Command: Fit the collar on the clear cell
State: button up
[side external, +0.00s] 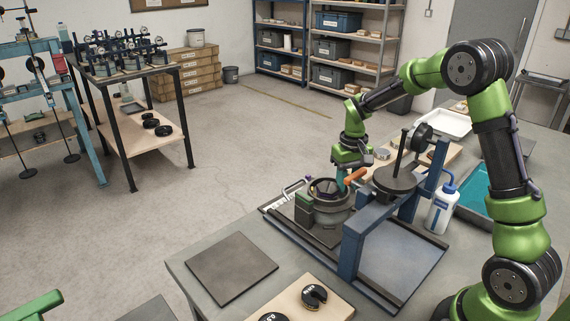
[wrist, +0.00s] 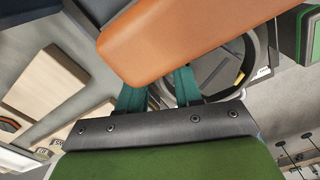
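My gripper (side external: 342,183) points down beside a dark round ring (side external: 313,188) on a grey round body (side external: 322,222), at the near side of the blue lever frame. The ring also shows in the wrist view (wrist: 270,50), behind the right finger. The teal fingers of my gripper (wrist: 160,88) stand apart, but an orange handle (wrist: 190,30) hides their tips. I cannot tell whether they hold anything. The orange handle (side external: 355,177) lies right beside the fingers in the side view. I cannot clearly make out the clear cell or tell it from the collar.
The blue lever frame (side external: 365,232) and a dark disc weight (side external: 396,180) stand close to the right of my gripper. A wash bottle (side external: 441,208) is further right. A dark mat (side external: 232,267) and a board with slotted weights (side external: 314,297) lie in front.

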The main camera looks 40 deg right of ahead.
notch_tip(320, 180, up, 16)
jog(key=r, duration=0.1)
jog(key=s+a+f+t+y, duration=0.1)
jog(key=s+a+t, duration=0.6)
jog(key=s+a, duration=0.9)
jog(key=shift+s+n+y, duration=0.3)
jog(key=shift+s+y, duration=0.2)
jog(key=shift+s, duration=0.35)
jog(key=shift+o, duration=0.3)
